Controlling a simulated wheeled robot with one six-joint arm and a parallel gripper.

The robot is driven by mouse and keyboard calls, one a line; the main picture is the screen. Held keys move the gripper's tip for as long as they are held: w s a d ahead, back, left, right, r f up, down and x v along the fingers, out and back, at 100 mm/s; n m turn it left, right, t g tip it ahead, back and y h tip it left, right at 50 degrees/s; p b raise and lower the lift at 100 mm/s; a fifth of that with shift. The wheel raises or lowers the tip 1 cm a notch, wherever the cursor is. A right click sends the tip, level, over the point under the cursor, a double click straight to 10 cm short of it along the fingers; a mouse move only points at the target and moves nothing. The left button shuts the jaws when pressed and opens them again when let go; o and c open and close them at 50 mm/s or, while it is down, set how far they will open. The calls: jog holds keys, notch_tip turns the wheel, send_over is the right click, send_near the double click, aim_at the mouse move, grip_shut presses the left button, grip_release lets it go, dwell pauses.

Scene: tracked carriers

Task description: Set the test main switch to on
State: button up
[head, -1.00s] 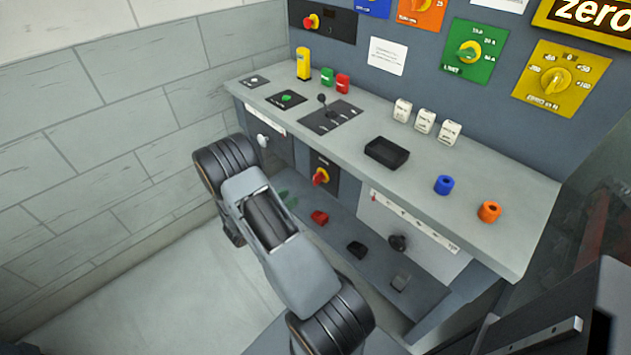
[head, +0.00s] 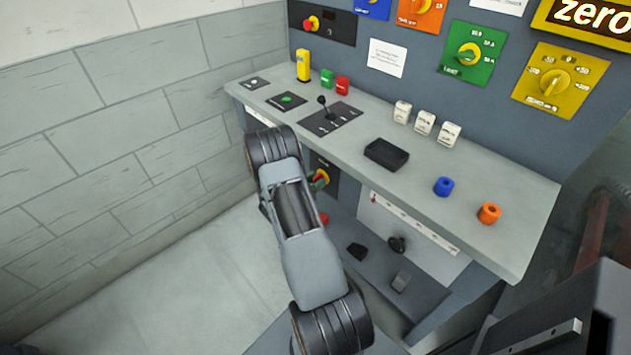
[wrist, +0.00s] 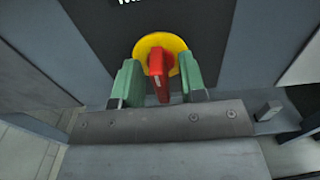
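The main switch is a red handle (wrist: 159,82) on a round yellow disc (wrist: 150,42), set on a dark panel (head: 323,198) under the desk top. In the wrist view the handle stands about upright. My gripper (wrist: 159,68) has two green fingers, one on each side of the handle. Gaps show between the fingers and the handle, so it is open around it. In the head view the switch (head: 325,176) is partly covered by my arm. The panel's lettering is cut off at the top of the wrist view.
The desk top (head: 440,220) overhangs the switch panel. It bears a black tray (head: 387,153), a small lever (head: 323,106), and blue (head: 444,187) and orange (head: 489,213) rings. A lower shelf holds dark items (head: 357,251). A tiled wall (head: 90,150) stands at left.

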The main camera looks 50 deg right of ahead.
grip_shut()
dwell(0.3)
